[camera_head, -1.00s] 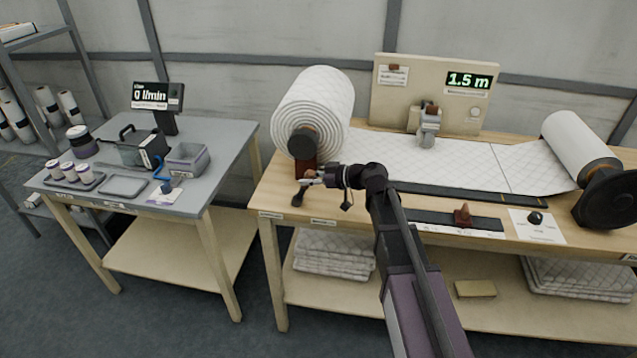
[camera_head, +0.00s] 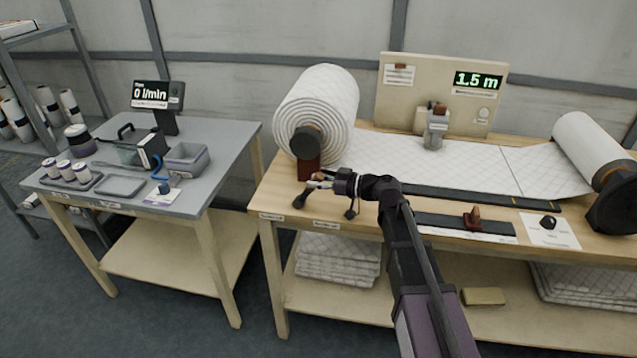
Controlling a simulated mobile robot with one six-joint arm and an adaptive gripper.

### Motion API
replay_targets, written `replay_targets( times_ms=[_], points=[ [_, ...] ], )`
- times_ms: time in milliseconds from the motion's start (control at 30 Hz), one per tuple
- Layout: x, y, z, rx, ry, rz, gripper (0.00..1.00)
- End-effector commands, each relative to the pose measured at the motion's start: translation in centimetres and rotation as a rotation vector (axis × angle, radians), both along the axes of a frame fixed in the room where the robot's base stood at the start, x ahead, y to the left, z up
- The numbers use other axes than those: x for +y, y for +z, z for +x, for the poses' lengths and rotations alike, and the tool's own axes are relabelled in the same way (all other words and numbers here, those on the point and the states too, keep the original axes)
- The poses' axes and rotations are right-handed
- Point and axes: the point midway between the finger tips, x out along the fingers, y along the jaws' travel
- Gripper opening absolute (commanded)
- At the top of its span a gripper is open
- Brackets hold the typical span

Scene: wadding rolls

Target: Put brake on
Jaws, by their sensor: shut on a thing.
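The large quilted wadding roll (camera_head: 318,105) sits at the left end of the wooden bench, with a dark round hub on its near end. A reddish-brown stand (camera_head: 309,168) is under the hub. A dark lever piece (camera_head: 301,199), seemingly part of the brake, lies on the bench top just in front of the stand. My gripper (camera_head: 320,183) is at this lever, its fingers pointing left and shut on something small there. The fingers and the part between them are too small to make out clearly.
A wadding sheet (camera_head: 420,165) runs right from the roll along the bench. A display panel (camera_head: 440,95) reads 1.5 m. A dark strip with a brown knob (camera_head: 472,217) and a black knob on a white card (camera_head: 548,222) are at the front right. A grey side table (camera_head: 215,135) stands left.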

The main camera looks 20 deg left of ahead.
Motion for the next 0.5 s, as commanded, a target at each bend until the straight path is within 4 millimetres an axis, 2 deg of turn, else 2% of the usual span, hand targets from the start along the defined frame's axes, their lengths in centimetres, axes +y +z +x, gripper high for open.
replay_targets(
  times_ms=[33, 67, 100, 167, 500],
  points=[
    [-0.07, 0.04, 0.18, 0.000, -0.006, 0.001, 0.00],
    [-0.03, 0.04, 0.16, 0.000, -0.005, 0.002, 0.41],
    [0.02, 0.03, 0.14, 0.000, -0.005, 0.002, 0.53],
    [0.08, 0.03, 0.10, 0.001, -0.003, 0.001, 0.71],
    [0.23, 0.01, -0.09, 0.000, 0.002, 0.000, 0.71]
  ],
)
